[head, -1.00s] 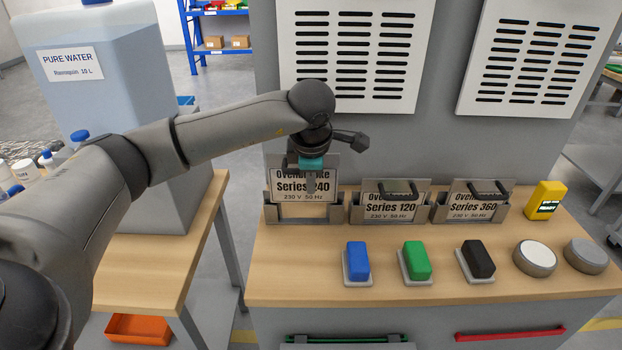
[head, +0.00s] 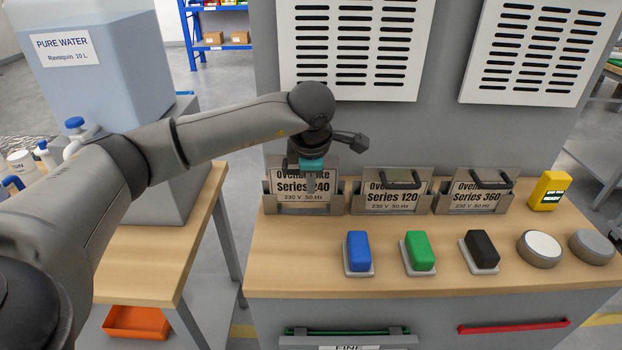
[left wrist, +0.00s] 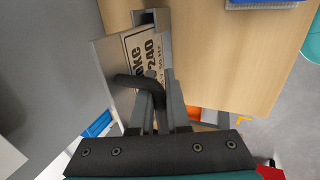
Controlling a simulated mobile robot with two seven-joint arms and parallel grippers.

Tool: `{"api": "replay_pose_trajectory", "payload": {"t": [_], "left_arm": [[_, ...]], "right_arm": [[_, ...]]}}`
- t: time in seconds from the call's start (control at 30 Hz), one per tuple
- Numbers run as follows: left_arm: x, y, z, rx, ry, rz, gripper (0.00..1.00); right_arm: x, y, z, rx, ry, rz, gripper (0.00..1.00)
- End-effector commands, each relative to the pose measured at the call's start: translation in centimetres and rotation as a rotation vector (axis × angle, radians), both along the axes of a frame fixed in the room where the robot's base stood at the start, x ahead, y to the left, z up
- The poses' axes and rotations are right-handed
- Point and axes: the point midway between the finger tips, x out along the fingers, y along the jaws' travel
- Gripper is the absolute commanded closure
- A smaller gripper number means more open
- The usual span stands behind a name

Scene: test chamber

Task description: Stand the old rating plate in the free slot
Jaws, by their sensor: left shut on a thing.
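The rating plate marked Series 240 (head: 290,187) is upright at the leftmost slot holder (head: 268,206). Its lower part is between the holder's ends, and its lettering stands a little higher than on the neighbouring plates. I cannot tell whether its bottom edge touches the slot floor. My left gripper (head: 311,184) is shut on the plate's black handle. In the left wrist view, the fingers (left wrist: 162,100) close around the bent handle (left wrist: 133,82), with the plate (left wrist: 147,52) beyond. My right gripper is not in view.
Plates marked Series 120 (head: 392,197) and Series 360 (head: 474,197) stand in the holders to the right. Blue (head: 358,251), green (head: 420,251) and black (head: 481,250) blocks sit in front. A grey vented panel (head: 348,50) rises behind. The bench front left is clear.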

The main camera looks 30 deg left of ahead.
Motion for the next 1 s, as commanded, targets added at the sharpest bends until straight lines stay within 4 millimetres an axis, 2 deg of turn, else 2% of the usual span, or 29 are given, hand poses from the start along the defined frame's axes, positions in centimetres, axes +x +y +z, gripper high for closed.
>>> {"api": "replay_pose_trajectory", "payload": {"t": [0.87,0.9,1.0], "left_arm": [[0.0,0.0,-2.8,-0.001,0.000,0.000,1.00],[0.0,0.0,-2.6,-0.001,0.000,0.000,0.81],[0.0,0.0,-2.6,-0.001,0.000,0.000,0.70]], "right_arm": [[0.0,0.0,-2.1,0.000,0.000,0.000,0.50],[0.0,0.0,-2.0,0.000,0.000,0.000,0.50],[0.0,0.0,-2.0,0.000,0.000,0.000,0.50]]}}
